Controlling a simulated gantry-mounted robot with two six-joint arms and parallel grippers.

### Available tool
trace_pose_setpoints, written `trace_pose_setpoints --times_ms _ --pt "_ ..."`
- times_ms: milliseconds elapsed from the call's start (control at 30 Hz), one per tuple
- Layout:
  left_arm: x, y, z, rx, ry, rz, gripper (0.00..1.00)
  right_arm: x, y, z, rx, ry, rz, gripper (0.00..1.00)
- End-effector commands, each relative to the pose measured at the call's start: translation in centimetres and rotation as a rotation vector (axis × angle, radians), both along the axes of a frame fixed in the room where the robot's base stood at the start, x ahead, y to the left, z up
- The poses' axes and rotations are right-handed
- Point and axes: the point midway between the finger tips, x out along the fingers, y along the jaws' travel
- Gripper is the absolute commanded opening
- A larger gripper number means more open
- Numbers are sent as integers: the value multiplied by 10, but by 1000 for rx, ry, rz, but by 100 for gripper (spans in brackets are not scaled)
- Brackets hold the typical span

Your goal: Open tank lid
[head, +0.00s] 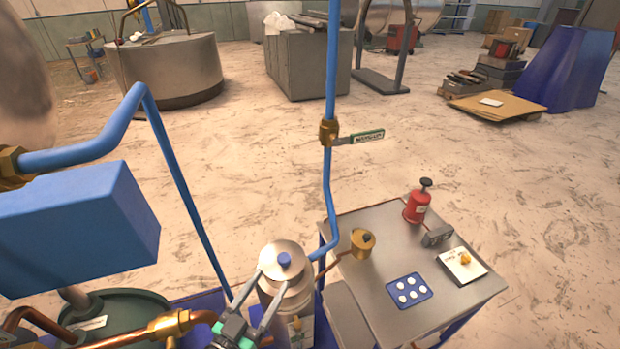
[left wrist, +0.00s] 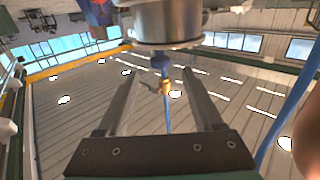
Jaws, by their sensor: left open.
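A silver cylindrical tank (head: 284,290) stands at the bottom centre of the head view. Its round metal lid (head: 280,253) is seated on top, with a blue knob (head: 285,260) in its middle. The left wrist view, which is upside down, shows the silver tank top (left wrist: 168,24) and the blue knob (left wrist: 161,63). My left gripper (head: 272,281) is open, its two grey fingers reaching toward the lid from the front. In the left wrist view the gripper (left wrist: 161,77) has the knob appearing between its fingertips; I cannot tell whether they touch. My right gripper is not in view.
A metal table (head: 375,266) to the right holds a brass part, a red canister (head: 417,206) and a blue tray (head: 408,289). A blue box (head: 80,225) stands left.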

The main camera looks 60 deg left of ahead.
Motion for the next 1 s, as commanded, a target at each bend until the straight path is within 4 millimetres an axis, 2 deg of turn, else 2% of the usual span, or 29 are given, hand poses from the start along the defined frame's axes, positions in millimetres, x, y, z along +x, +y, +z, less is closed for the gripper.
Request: trace_pose_setpoints --times_ms 33,67,100,367,1000 --pt "-8 -8 -6 1 1 -10 68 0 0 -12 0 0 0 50" --pt "-11 -9 5 0 -6 -7 68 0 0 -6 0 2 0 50" --pt "-6 -7 25 -2 -23 0 68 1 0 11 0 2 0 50" --pt "18 -7 78 -11 -131 -2 68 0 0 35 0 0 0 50" --pt "67 -13 218 -78 -405 -33 68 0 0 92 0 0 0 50"
